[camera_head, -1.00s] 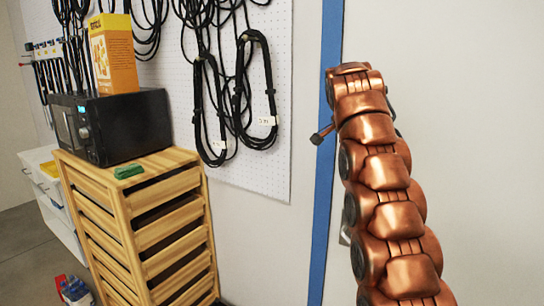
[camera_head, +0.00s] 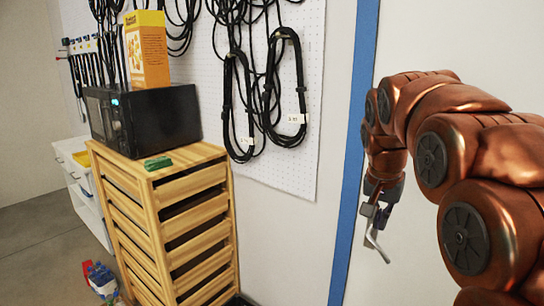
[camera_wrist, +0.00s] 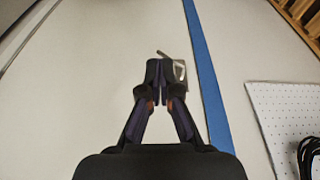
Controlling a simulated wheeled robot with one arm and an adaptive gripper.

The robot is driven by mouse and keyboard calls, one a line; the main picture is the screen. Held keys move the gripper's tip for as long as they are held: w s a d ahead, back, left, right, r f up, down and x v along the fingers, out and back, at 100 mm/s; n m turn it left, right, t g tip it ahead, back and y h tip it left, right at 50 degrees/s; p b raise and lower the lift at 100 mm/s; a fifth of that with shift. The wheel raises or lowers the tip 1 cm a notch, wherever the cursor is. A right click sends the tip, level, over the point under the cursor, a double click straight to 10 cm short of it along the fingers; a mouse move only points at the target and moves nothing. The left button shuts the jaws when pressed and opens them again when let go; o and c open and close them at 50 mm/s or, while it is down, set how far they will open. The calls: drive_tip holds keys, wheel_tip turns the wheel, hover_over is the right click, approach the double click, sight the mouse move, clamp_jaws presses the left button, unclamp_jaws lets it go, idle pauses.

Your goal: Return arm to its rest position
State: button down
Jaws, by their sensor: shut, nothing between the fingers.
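My copper-coloured arm is bent over at the right of the head view. My gripper (camera_head: 378,208) hangs at its end, low in front of the pale wall, just right of the blue strip. In the wrist view my gripper (camera_wrist: 160,82) has its dark fingers together, with nothing held between them. A grey metal lever, like a door handle (camera_wrist: 179,71), shows just beyond the fingertips. It seems to be the bent metal piece (camera_head: 374,244) below the gripper in the head view. I cannot tell whether they touch.
A wooden drawer unit (camera_head: 187,225) carries a black microwave (camera_head: 155,118), a yellow-orange box (camera_head: 147,50) and a green block (camera_head: 158,163). Black cables (camera_head: 283,90) hang on a white pegboard (camera_head: 312,150). A blue vertical strip (camera_head: 357,150) runs down the wall. Floor at left is open.

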drive_tip(key=s+a+f+n+g, duration=0.1)
drive_tip(key=s+f, duration=0.4)
drive_tip(key=s, duration=0.6)
drive_tip(key=s+a+f+n+g+y, duration=0.1)
drive_tip(key=s+a+f+n+g, duration=0.1)
drive_tip(key=s+f, duration=0.4)
drive_tip(key=s+a+f+n+g+y, duration=0.1)
drive_tip(key=s+f+n, duration=0.3)
drive_tip(key=s, duration=1.2)
wheel_tip(320, 180, down, 2)
drive_tip(key=shift+s+a+f, duration=0.1)
drive_tip(key=shift+s+a, duration=0.25)
drive_tip(key=shift+a, duration=0.35)
